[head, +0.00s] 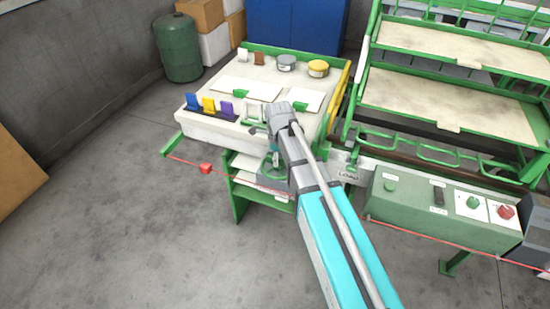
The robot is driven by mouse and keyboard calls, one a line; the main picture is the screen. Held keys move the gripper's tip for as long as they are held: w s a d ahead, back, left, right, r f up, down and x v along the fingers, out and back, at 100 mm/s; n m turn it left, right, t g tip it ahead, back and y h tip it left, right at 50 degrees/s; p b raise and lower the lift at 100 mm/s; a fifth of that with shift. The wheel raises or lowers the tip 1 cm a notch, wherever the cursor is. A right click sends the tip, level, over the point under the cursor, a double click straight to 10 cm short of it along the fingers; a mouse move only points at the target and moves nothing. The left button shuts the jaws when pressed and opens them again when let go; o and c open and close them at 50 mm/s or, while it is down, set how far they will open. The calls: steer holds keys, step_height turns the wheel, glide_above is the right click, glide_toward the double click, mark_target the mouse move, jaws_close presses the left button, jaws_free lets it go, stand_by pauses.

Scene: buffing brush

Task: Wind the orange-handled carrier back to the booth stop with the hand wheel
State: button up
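My arm reaches up from the bottom of the head view and bends down in front of the cream-topped bench (190,124). Its end, with my gripper (273,166), is small and partly hidden by my own arm. I cannot tell whether the fingers are open or shut, or whether they touch anything. A green rounded part, possibly the hand wheel (268,172), shows beside my gripper at the bench's front, mostly covered. I cannot make out an orange-handled carrier or the booth stop.
A red cord with a red block (205,168) runs low across the bench front. A green control box (420,208) with knobs and a red button stands right, below green-framed shelves (450,100). A green drum (178,50) stands at back left. The left floor is clear.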

jaws_close()
steer(key=shift+a, duration=0.35)
steer(key=shift+d, duration=0.35)
steer(key=shift+n, duration=0.3)
